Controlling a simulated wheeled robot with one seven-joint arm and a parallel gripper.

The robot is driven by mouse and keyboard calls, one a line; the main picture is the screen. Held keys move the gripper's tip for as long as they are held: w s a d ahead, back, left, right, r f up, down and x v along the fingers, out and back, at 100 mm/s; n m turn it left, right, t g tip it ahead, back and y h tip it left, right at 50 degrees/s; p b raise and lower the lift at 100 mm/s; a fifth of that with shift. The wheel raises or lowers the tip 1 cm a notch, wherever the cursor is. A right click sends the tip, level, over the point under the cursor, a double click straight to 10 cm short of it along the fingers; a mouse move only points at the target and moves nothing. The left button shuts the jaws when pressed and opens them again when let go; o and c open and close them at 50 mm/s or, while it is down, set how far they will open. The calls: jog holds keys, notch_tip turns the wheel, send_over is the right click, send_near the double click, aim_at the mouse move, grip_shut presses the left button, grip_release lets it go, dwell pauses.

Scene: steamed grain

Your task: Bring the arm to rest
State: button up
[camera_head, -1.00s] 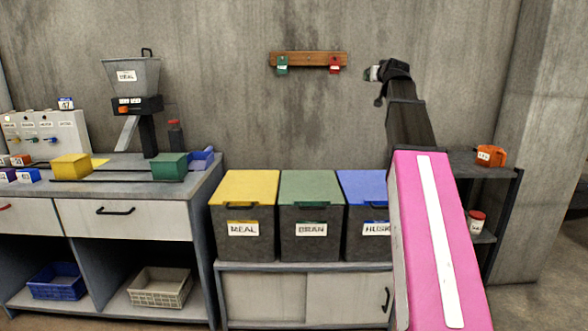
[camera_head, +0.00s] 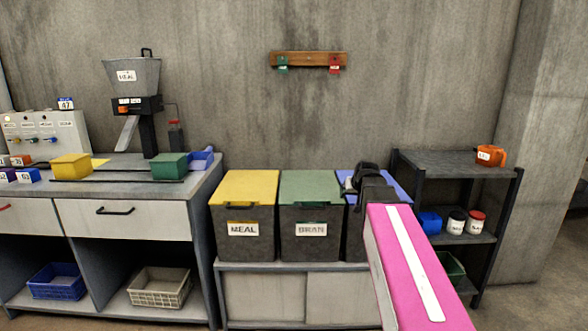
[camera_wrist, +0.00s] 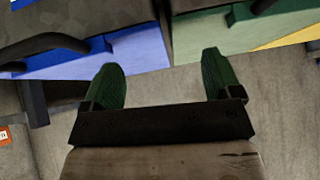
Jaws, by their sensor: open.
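My gripper (camera_wrist: 165,88) shows in the wrist view with its two green fingers spread apart and nothing between them. In the head view my pink arm reaches up from the lower right, and its dark wrist end is in front of the husk bin (camera_head: 393,184), hiding most of that bin's front and label. The fingertips cannot be made out in the head view. In the wrist view the blue lid (camera_wrist: 140,55) is at the upper left and the green lid (camera_wrist: 265,30) at the upper right, beyond the fingers.
The meal bin (camera_head: 243,210) and bran bin (camera_head: 311,212) stand closed on a low cabinet (camera_head: 265,295). A workbench (camera_head: 125,195) is at left.

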jog(key=s+a+f+g, duration=0.2)
jog(key=s+f+g, duration=0.2)
jog(key=s+f, duration=0.8)
jog(key=s+a+f+g+h, duration=0.1)
jog(key=s+f+g, duration=0.3)
jog(key=s+f, duration=0.7)
notch_tip(320, 180, down, 3)
jog(key=shift+s+a+r, duration=0.2)
jog(key=shift+s+a, duration=0.15)
jog(key=shift+a, duration=0.3)
